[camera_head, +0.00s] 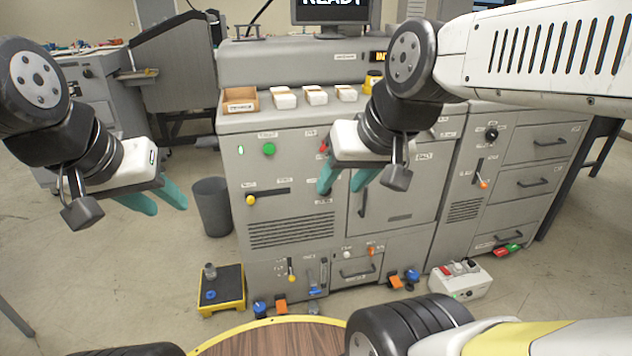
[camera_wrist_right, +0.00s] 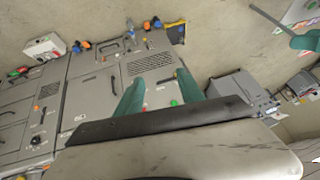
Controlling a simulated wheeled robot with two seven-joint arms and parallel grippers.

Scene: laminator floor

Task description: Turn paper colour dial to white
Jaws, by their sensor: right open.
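A round black dial (camera_head: 491,134) with small marks around it sits high on the right-hand grey cabinet. Its labels are too small to read, so I cannot tell its setting. The dial also shows at the lower left of the right wrist view (camera_wrist_right: 36,140). My right gripper (camera_head: 343,186) is open and empty, in front of the middle of the machine, left of the dial and apart from it. Its teal fingers show in the right wrist view (camera_wrist_right: 160,90). My left gripper (camera_head: 159,199) is open and empty, out to the left of the machine.
The grey machine (camera_head: 290,205) carries a green button (camera_head: 269,149), levers and handles. A lever with an orange tip (camera_head: 483,184) is below the dial. A white control box (camera_head: 460,280) and a yellow-edged step (camera_head: 222,290) stand on the floor. A grey bin (camera_head: 212,207) stands left.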

